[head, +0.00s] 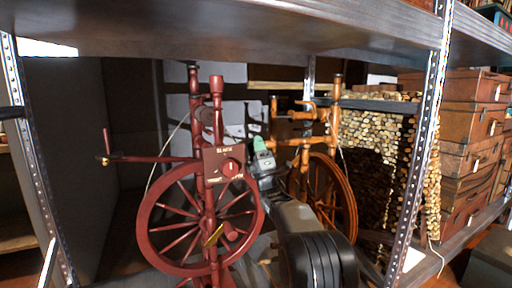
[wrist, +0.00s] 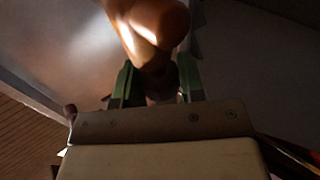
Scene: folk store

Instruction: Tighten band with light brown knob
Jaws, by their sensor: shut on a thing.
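The light brown spinning wheel (head: 350,205) stands on the shelf to the right of a dark red one. My gripper (head: 263,147) reaches up to its left side, with the green fingers near its upper frame. In the wrist view, my gripper (wrist: 156,82) has its green fingers on both sides of a rounded brown wooden piece, which looks like the light brown knob (wrist: 152,22). The fingers are shut on it. In the head view the knob is hidden or too small to make out behind my gripper. The band cannot be clearly made out.
A metal shelf board (head: 230,35) hangs above and a perforated post (head: 423,140) stands right. Stacked firewood (head: 375,150) and brown boxes (head: 472,120) lie farther right.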

